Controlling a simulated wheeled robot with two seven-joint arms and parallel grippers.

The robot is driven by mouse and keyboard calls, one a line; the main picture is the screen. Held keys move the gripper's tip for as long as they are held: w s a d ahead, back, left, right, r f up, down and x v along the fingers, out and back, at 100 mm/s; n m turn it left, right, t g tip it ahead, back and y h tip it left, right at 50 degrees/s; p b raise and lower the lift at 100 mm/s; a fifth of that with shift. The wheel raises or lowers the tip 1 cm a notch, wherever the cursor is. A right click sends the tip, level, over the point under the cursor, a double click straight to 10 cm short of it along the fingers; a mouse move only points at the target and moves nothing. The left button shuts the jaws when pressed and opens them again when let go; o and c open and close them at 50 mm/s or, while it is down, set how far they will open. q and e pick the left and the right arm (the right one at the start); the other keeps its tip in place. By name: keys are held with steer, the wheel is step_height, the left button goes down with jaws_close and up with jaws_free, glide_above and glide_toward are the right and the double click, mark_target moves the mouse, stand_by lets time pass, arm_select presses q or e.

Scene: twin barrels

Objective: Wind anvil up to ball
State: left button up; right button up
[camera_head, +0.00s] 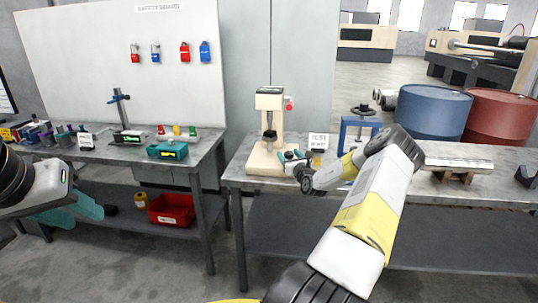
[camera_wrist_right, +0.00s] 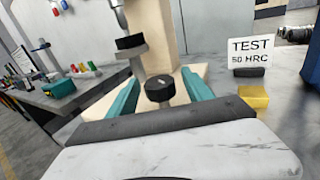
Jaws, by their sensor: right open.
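The cream hardness tester (camera_head: 267,99) stands on the right bench. In the head view, a dark round part (camera_head: 269,135) sits in its throat. The right wrist view shows a black disc with a grey disc (camera_wrist_right: 130,44) under a rod, and a lower black round knob (camera_wrist_right: 160,89). I cannot tell surely which is the anvil; the ball is too small to make out. My right gripper (camera_wrist_right: 160,77) is open, its teal fingers on either side of the lower knob, apparently apart from it. My left gripper (camera_head: 85,210) is at the left, low before the left bench, its jaws unclear.
A TEST 50 HRC sign (camera_wrist_right: 253,52) and a yellow block (camera_wrist_right: 253,97) stand right of my right gripper. A blue frame (camera_head: 358,133) stands behind my right arm. The left bench (camera_head: 215,145) holds several small items. Barrels (camera_head: 432,110) stand behind.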

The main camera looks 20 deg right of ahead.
steer(key=shift+c, duration=0.3)
jaws_close()
steer(key=shift+n+y, duration=0.4)
steer(key=shift+y, duration=0.2)
steer(key=n+y, duration=0.2)
steer(key=y, duration=0.1)
steer(key=n+y, duration=0.1)
steer(key=y, duration=0.1)
steer(key=shift+d+f+n+g+y, duration=0.1)
steer(key=shift+n+g+y, duration=1.05)
steer(key=shift+n+y, duration=0.3)
steer(key=shift+y, duration=0.4)
steer(key=shift+n+g+y, duration=0.75)
steer(key=shift+n+y, duration=0.3)
steer(key=shift+y, duration=0.4)
steer(key=shift+s+n+g+y, duration=0.1)
steer(key=shift+n+g+y, duration=0.2)
steer(key=shift+y, duration=0.1)
steer(key=shift+o, duration=0.3)
jaws_free()
